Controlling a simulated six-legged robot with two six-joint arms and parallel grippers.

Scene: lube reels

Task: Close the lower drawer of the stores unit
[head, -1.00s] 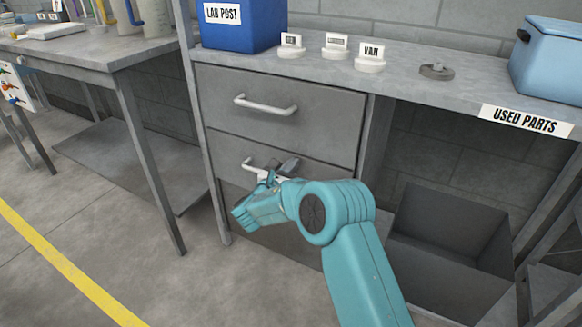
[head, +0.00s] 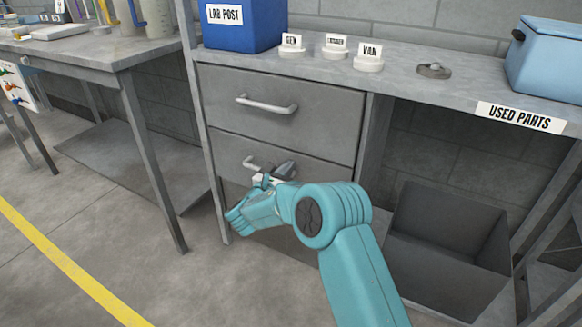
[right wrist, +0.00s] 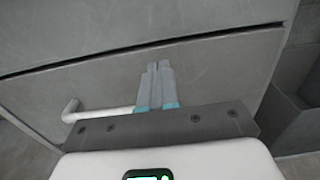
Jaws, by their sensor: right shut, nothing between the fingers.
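The stores unit has a grey upper drawer (head: 320,110) and a grey lower drawer (head: 228,146). The lower front looks about level with the upper one; a dark seam runs between them. My right gripper (head: 288,168) is at the lower drawer's handle (head: 250,162) and hides its right part. In the right wrist view, the shut, empty fingers (right wrist: 158,82) point at the lower drawer front (right wrist: 225,72), beside or over the pale handle (right wrist: 100,113). Whether they touch the front I cannot tell. My left gripper is not in view.
A grey open bin (head: 445,235) stands right of the drawers under the bench top. A blue LAB POST box (head: 240,30), small labelled stands and a light blue box (head: 545,60) are on top. Another table (head: 90,55) stands left. The floor in front is clear.

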